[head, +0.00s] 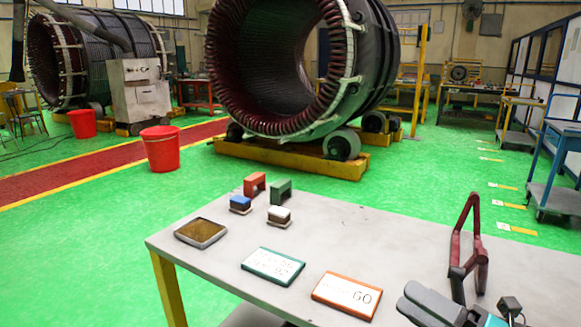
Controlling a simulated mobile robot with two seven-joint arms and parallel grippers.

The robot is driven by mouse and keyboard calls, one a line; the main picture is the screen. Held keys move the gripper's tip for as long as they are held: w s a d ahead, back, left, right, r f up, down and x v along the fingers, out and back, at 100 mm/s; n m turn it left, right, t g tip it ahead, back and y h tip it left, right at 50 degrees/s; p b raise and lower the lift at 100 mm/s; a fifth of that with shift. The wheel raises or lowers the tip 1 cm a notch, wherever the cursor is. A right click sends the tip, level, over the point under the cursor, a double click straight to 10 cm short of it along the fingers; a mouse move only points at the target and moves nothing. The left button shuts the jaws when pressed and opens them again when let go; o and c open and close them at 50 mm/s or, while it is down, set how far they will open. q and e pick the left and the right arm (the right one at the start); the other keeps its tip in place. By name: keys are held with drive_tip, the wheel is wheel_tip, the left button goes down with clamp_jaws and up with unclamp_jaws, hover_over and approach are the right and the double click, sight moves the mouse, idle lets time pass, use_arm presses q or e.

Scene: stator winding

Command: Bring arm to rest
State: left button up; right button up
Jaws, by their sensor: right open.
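My right gripper (412,301) is at the lower right, over the front right part of the grey table (370,235). Its two grey fingers point left and are open, with nothing seen between them. My left gripper is out of view. A dark red angled frame (475,240) rises just behind my right gripper; whether they touch is unclear. On the table's left side are an orange arch-shaped block (254,183), a green one (281,190), a blue-topped block (240,203) and a white-topped block (279,214).
A shallow tray (181,237) lies at the table's left. A green-edged card (272,266) and an orange-edged card marked GO (346,295) lie in front. A large stator (375,60) stands beyond, with red buckets (162,150) on the green floor. The table's back middle is clear.

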wheel_tip(320, 180, down, 12)
drive_tip(key=s+d+m+t+h+p, duration=0.25)
drive_tip(key=m+h, duration=0.85)
drive_tip(key=m, duration=1)
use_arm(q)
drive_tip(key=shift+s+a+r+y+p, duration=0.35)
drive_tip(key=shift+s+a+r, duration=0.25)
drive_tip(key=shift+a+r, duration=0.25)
use_arm(e)
drive_tip(key=s+a+f+m+g+h, duration=0.2)
drive_tip(key=s+a+f+m+g, duration=0.2)
drive_tip(key=s+f+m, duration=0.4)
wheel_tip(320, 180, down, 4)
drive_tip(key=shift+s+a+r+m+g, duration=0.1)
drive_tip(key=shift+s+a+m+g, duration=0.25)
drive_tip(key=shift+s+g, duration=0.25)
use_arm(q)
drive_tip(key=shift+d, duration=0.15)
use_arm(e)
drive_tip(key=shift+w, duration=0.15)
